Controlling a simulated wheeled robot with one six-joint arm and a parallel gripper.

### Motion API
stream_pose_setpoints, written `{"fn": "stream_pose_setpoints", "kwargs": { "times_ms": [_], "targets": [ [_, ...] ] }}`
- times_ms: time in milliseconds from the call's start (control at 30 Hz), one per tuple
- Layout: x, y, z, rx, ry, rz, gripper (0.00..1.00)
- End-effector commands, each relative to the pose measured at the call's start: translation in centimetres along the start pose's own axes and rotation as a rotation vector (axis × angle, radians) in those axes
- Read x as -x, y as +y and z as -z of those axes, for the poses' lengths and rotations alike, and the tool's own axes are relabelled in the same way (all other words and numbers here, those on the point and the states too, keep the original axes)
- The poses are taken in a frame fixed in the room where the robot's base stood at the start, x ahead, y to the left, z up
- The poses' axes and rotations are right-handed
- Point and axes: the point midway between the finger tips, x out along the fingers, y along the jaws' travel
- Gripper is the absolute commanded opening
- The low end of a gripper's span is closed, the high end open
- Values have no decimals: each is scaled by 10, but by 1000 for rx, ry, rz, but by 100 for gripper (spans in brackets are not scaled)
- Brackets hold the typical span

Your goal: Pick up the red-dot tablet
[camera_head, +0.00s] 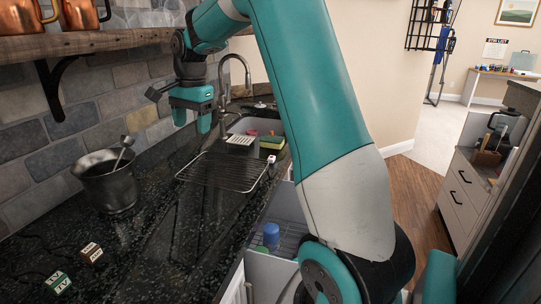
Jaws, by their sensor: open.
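A small whitish block with a red mark (272,159), which looks like the red-dot tablet, sits at the right end of the wire drying rack (215,176). It is too small to make out in detail. My gripper (192,117) is open and empty, pointing down above the counter behind the rack. It is to the left of the block and higher in the picture, apart from it. My arm's large link passes close to the block's right without covering it.
The dark speckled counter (150,240) carries a metal bucket (109,184) and two small labelled blocks (58,282) (91,252). The sink (243,124) with its faucet (236,58) lies behind the rack. Below, an open drawer holds a blue-capped item (271,231).

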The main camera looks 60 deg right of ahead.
Motion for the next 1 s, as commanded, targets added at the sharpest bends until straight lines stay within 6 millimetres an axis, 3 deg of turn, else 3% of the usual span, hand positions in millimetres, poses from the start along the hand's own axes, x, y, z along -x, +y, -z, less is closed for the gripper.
{"fn": "stream_pose_setpoints", "kwargs": {
  "times_ms": [33,100,200,333,433,567,1000],
  "targets": [
    [0,3,59,-242,20,-16,66],
    [-2,16,125,-556,45,-31,66],
    [-8,46,200,-939,74,-41,66],
    [-14,84,261,-1283,96,-46,66],
    [-18,102,283,-1428,105,-47,66],
    [-31,111,292,-1489,108,-49,66],
    [-122,119,294,-1485,108,-48,66]
  ]
}}
